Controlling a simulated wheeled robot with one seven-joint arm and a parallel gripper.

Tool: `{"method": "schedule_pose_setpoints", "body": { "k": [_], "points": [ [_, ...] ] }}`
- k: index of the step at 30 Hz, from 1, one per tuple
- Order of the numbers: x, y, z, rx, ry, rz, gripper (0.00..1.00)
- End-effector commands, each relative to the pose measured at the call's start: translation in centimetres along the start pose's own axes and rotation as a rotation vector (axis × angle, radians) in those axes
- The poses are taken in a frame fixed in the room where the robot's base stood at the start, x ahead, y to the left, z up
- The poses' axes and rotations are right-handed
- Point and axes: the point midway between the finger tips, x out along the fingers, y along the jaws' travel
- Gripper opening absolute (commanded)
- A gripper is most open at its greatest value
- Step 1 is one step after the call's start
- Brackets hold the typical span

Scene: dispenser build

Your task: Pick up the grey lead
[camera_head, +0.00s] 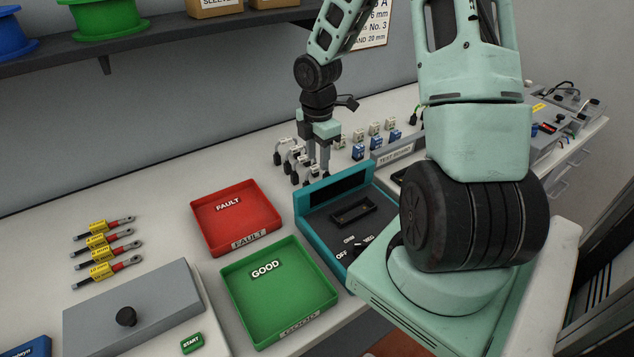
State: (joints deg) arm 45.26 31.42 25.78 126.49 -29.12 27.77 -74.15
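My gripper (318,163) hangs down over the bench behind the teal tester. Its two grey fingers look apart, with no held thing visible between them. Several small grey-white pieces with black ends (286,152) stand just left of the fingers and partly behind them. They may include the grey lead, but they are too small to tell apart. I cannot tell whether a finger touches the nearest piece.
The teal tester (310,207) stands in front of my gripper. A red FAULT tray (205,230) and a green GOOD tray (235,310) lie to its left. Blue and beige blocks (359,152) stand right of my gripper. Yellow-tagged leads (102,255) lie far left. A shelf (150,34) runs above.

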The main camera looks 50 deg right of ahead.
Motion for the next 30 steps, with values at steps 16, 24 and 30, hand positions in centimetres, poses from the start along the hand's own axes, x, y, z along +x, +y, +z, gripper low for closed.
{"method": "schedule_pose_setpoints", "body": {
  "k": [16,24,30],
  "points": [
    [5.7,0.5,0.1,0.0,0.001,-0.003,0.39],
    [6.0,0.5,0.1,0.0,0.001,0.0,0.39],
    [6.0,0.5,0.1,0.001,0.001,0.0,0.0]
  ]
}}
